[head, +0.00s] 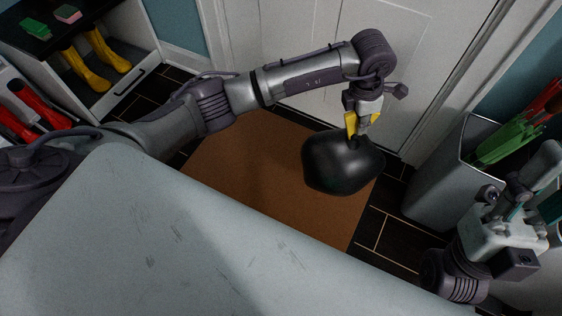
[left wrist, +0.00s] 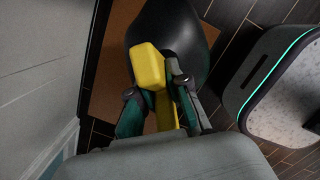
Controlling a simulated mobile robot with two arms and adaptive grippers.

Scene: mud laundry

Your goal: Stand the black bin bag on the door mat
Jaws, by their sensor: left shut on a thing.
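The black bin bag (head: 343,168) is a rounded, shiny dark bag with a yellow top piece. It shows over the right part of the brown door mat (head: 240,170), and I cannot tell whether its base touches the mat. My left gripper (head: 363,122) is above the bag, shut on its yellow top. In the left wrist view the yellow piece sits at the fingers (left wrist: 160,105), with the black bag (left wrist: 178,32) beyond and part of the mat (left wrist: 118,45) beside it. My right gripper (head: 505,200) is at the lower right, its fingertips unclear.
A white door (head: 300,35) stands behind the mat. A shelf with yellow boots (head: 90,70) is at upper left. A pale surface (head: 190,240) fills the foreground.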

